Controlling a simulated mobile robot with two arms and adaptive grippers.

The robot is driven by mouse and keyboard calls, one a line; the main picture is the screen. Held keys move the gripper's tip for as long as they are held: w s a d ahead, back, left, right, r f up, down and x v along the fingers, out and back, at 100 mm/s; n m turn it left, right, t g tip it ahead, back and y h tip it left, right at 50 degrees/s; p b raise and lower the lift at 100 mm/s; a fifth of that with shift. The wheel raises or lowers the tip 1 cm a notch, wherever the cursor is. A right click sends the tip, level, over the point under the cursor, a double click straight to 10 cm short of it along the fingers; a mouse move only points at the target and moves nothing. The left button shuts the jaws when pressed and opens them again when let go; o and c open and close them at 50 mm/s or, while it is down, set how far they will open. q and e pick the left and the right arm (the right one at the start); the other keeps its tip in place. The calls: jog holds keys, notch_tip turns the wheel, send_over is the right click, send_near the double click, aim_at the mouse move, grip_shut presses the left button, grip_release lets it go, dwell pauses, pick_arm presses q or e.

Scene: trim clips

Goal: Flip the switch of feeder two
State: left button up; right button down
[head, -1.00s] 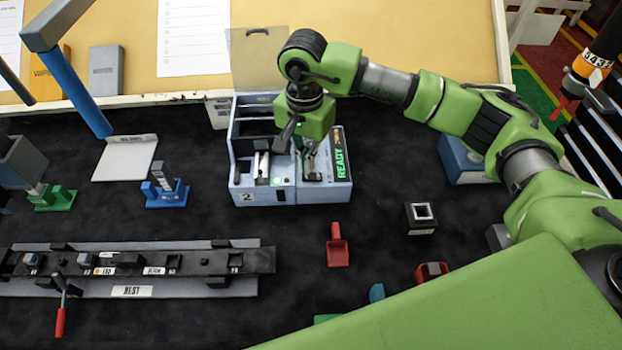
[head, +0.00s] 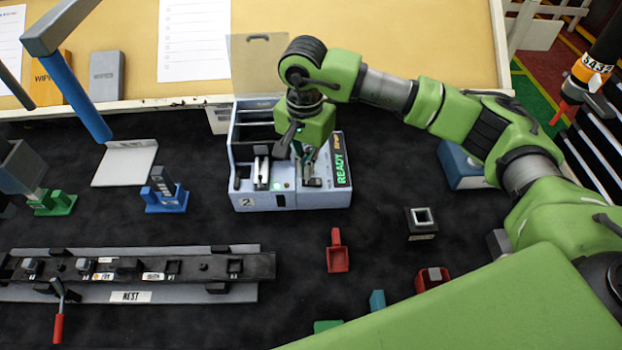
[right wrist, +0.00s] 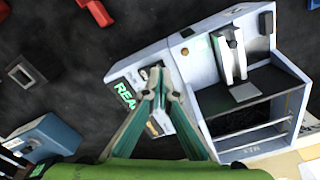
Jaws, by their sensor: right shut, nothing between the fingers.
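Feeder two (head: 263,201) is a pale blue-grey box marked "2", standing on the dark mat. Its right part has a screen (head: 340,160) with a green "READY"; the screen also shows in the right wrist view (right wrist: 125,95). A small switch (head: 313,183) sits in a dark slot beside the screen. My right gripper (right wrist: 160,78) is shut and empty, with its tips over the switch area in the right wrist view. The tips partly hide the slot, and I cannot tell whether they touch the switch. My left gripper is not in view.
A black rail (head: 200,267) on a grey nest plate lies at the front left. A blue stand (head: 166,195), a red scoop (head: 337,252) and a black square block (head: 421,222) are around the feeder. A blue box (head: 460,165) stands to its right, under my arm.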

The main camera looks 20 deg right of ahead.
jog(key=shift+f+b, duration=1.15)
dwell(0.8)
jog(key=shift+r, duration=0.1)
jog(key=shift+r+p, duration=1.25)
jog(key=shift+r, duration=2.2)
